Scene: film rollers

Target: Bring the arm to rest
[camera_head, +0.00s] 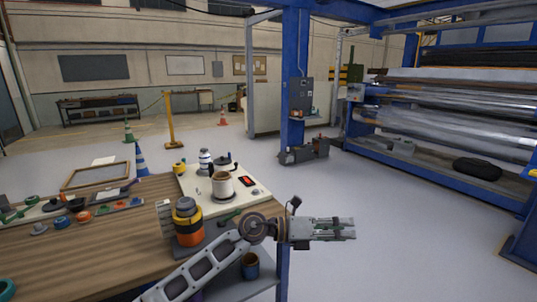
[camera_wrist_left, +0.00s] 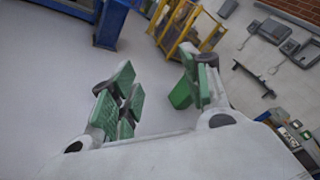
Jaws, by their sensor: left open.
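My left arm comes in from the bottom left in the head view and reaches across the bench's right corner. My left gripper (camera_head: 345,229) is past the bench edge, over open grey floor, pointing right. In the left wrist view its green-padded fingers (camera_wrist_left: 155,97) are apart with nothing between them. Only floor and distant things show beyond them. My right gripper is in neither view.
The wooden bench (camera_head: 90,255) carries a cream board (camera_head: 195,183) with a mug (camera_head: 223,186), and an orange-black stack (camera_head: 187,222) beside my arm. A blue post (camera_head: 296,80) and roller machine (camera_head: 440,125) stand beyond. The floor at right is clear.

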